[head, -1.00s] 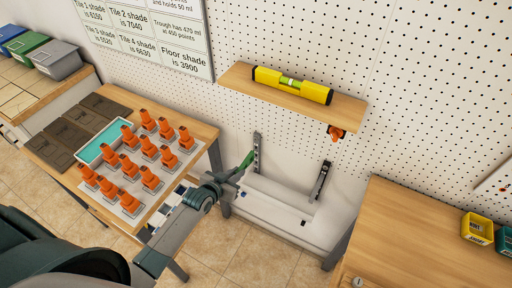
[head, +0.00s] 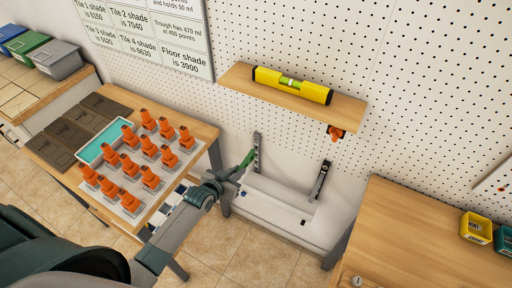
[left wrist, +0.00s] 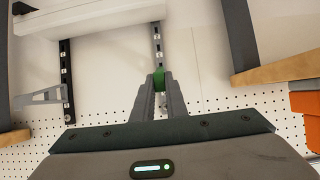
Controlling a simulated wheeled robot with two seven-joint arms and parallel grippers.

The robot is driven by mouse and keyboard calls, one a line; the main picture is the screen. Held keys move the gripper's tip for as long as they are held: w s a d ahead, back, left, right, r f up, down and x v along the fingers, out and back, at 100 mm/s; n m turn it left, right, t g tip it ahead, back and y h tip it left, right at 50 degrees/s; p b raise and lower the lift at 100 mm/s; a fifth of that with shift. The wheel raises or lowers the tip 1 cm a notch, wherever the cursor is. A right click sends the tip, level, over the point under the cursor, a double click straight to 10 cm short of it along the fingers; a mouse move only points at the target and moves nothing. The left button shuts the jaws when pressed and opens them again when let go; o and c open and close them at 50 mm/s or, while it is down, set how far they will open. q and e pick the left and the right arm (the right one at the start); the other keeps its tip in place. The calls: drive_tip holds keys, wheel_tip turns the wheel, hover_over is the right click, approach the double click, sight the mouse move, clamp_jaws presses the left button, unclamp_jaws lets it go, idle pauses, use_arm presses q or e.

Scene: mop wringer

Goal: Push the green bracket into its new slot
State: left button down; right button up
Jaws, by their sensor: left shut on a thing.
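The green bracket (head: 248,158) is small and held at the tip of my left gripper (head: 240,173), next to a slotted metal rail (head: 257,144) on the wall. In the left wrist view, my left gripper (left wrist: 158,92) is shut on the green bracket (left wrist: 158,76), and its far end is right in front of the slotted rail (left wrist: 157,42). The two overlap there; I cannot tell whether the bracket touches or enters a slot. A second slotted rail (head: 320,181) is to the right; it also shows in the left wrist view (left wrist: 66,85). My right gripper is not in view.
A wooden shelf (head: 234,76) with a yellow level (head: 292,86) is above. A white ledge (head: 278,204) runs below the rails. A grey bracket (left wrist: 38,96) is at the second rail.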

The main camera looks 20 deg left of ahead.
use_arm(q)
drive_tip(key=shift+w+d, duration=0.15)
drive_tip(key=shift+w, duration=0.9)
idle(1.4)
drive_tip(key=c, duration=1.7)
unclamp_jaws()
drive_tip(key=shift+b+v, duration=1.65)
drive_tip(key=shift+v, duration=7.1)
drive_tip(key=shift+f, duration=0.2)
